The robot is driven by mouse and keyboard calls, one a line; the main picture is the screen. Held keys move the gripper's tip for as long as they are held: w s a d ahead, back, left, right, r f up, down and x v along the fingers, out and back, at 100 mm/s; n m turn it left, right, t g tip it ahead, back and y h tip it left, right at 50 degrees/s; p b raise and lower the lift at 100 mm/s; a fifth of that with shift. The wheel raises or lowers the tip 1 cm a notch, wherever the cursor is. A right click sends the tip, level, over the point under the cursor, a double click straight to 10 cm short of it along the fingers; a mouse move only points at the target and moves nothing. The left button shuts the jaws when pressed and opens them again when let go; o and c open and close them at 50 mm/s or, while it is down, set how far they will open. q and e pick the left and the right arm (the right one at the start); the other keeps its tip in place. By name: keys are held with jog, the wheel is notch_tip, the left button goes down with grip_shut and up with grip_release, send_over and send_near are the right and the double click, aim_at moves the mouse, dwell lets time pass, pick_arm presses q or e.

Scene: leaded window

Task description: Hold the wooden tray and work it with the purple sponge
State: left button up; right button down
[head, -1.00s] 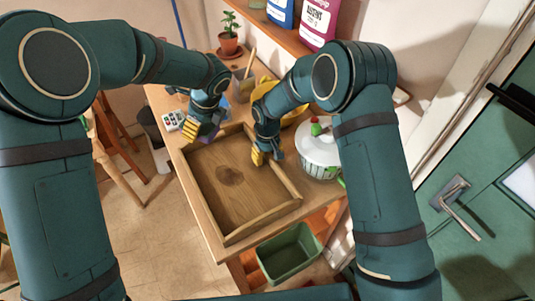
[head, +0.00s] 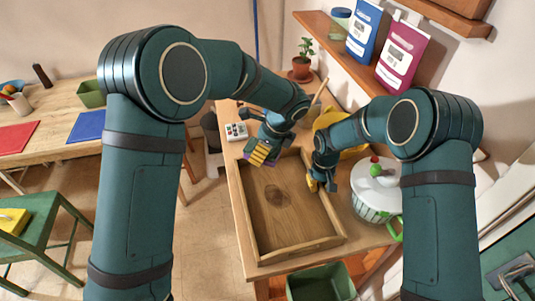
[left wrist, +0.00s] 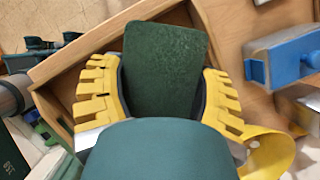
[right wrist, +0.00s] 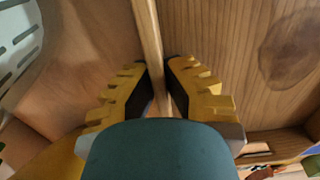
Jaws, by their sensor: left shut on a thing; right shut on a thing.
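The wooden tray (head: 300,250) lies on the wooden bench, with a dark round stain on its floor. My right gripper (head: 314,184) is shut on the tray's right side wall; the right wrist view shows that thin wall (right wrist: 152,60) between its yellow fingers. My left gripper (head: 262,152) is at the tray's far left end, shut on the purple sponge (head: 250,159). The left wrist view shows the sponge's dark green face (left wrist: 165,65) between the fingers. I cannot tell whether the sponge touches the tray.
A white pot (head: 375,190) with a red and green lid knob stands right of the tray. A green bin (head: 320,284) is below the bench front. A potted plant (head: 302,66) and a small button box (head: 236,131) are behind. The tray's floor is clear.

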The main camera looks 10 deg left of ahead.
aim_at(274, 183)
pick_arm(q)
jog(key=s+f+n+g, duration=0.1)
jog(key=n, duration=0.2)
jog(key=s+d+f+n+g, duration=0.1)
jog(key=n, duration=0.2)
jog(key=s+d+f+n+g, duration=0.1)
jog(key=n, duration=0.1)
jog(key=shift+d+n+h, duration=0.25)
jog(key=shift+n+h, duration=0.15)
jog(key=shift+s+d+f+n+g+h, duration=0.3)
jog(key=shift+s+d+f+n+h, duration=0.5)
jog(key=shift+f+n, duration=1.2)
jog(key=shift+s+d+f+n+g+h, duration=0.3)
jog(key=shift+s+d+f+n+h, duration=0.5)
jog(key=shift+n, duration=2.05)
jog(key=shift+s+d+f+n+g+h, duration=0.3)
jog(key=shift+s+d+f+n+h, duration=0.45)
jog(key=shift+f+n, duration=1.35)
jog(key=shift+w+d+f+n, duration=0.2)
jog(key=shift+f+n, duration=0.15)
jog(key=shift+f, duration=0.25)
jog(key=shift+w+a, duration=0.75)
jog(key=shift+w, duration=0.85)
jog(key=shift+w+a, duration=0.7)
jog(key=shift+w, duration=0.85)
jog(key=shift+w+a, duration=0.75)
jog(key=shift+w, duration=0.85)
jog(key=shift+f, duration=0.15)
